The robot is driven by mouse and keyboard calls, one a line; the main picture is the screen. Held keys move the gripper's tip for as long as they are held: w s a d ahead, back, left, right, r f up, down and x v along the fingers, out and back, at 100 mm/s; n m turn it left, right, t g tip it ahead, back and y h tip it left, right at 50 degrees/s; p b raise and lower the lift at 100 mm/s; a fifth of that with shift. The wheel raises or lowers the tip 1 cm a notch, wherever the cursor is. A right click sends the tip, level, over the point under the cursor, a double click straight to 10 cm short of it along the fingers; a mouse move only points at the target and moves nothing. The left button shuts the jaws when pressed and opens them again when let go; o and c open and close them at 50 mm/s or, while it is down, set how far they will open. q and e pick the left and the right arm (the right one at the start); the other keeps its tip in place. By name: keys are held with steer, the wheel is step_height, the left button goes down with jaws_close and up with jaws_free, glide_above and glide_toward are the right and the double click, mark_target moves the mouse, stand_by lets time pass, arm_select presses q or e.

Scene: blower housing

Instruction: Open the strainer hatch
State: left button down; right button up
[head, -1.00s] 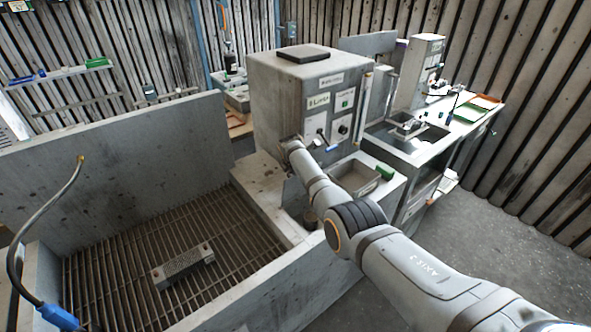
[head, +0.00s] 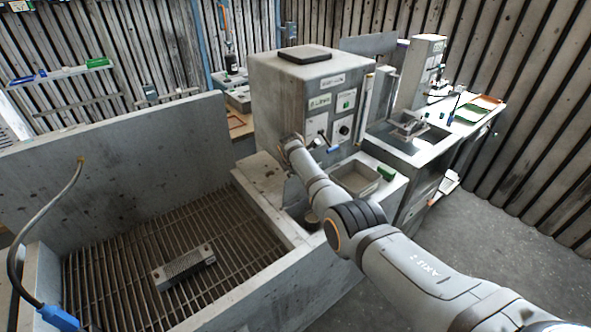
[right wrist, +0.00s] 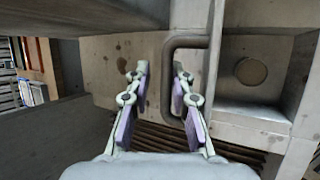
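In the right wrist view a grey bar handle (right wrist: 168,85) is bent in a loop. It joins a pale upright plate edge (right wrist: 214,70), which looks like the strainer hatch seen nearly edge-on. A recess with a round disc (right wrist: 250,71) lies right of it. My right gripper (right wrist: 161,68) is open, with the handle's left bar between its fingers; I cannot tell whether they touch it. In the head view a grey plate (head: 295,196) stands tilted beside my right arm, which hides the right gripper and most of the handle. My left gripper is not in view.
The grated basin (head: 110,255) is at the left, with a perforated block (head: 183,267) on its grate. A grey control cabinet (head: 280,105) stands behind the arm. A shallow tray (head: 355,179) and a green block (head: 386,172) are right of it.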

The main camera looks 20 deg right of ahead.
steer(key=shift+s+f, duration=0.1)
steer(key=shift+f, duration=0.05)
steer(key=shift+s+a+r, duration=0.1)
steer(key=shift+r, duration=0.15)
steer(key=v, duration=1.1)
steer(key=shift+s+r, duration=0.1)
steer(key=shift+r, duration=0.2)
